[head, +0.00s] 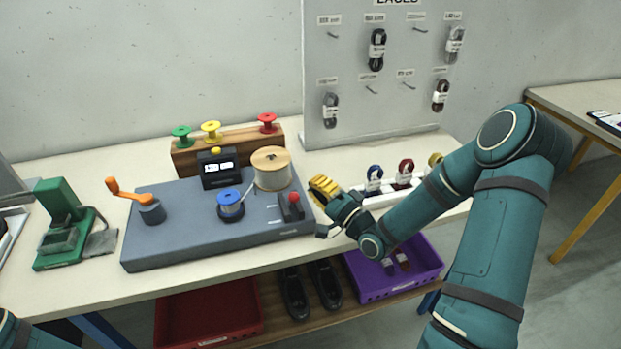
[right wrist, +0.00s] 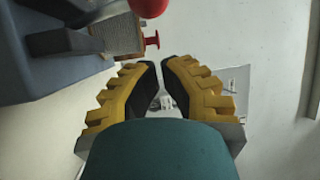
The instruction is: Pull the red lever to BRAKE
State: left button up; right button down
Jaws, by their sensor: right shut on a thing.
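The red lever (head: 293,199) is a short stick with a red ball knob in a dark housing at the right end of the grey winding machine (head: 180,240). Its labels are too small to read. In the right wrist view the red knob (right wrist: 148,5) is cut off by the top edge, beyond my fingertips and apart from them. My right gripper (head: 322,190), with yellow ribbed fingers, is just right of the lever. In the right wrist view its fingers (right wrist: 160,70) are drawn close together; what they hold cannot be made out. My left gripper is out of view.
A wooden rack (head: 230,149) with coloured spools stands behind. Laces hang on a grey panel (head: 345,60). A purple crate (head: 395,284) sits below.

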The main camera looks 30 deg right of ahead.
jog(key=f+v, duration=0.1)
jog(key=v, duration=0.5)
jog(key=shift+a, duration=0.2)
jog(key=shift+w+f, duration=0.1)
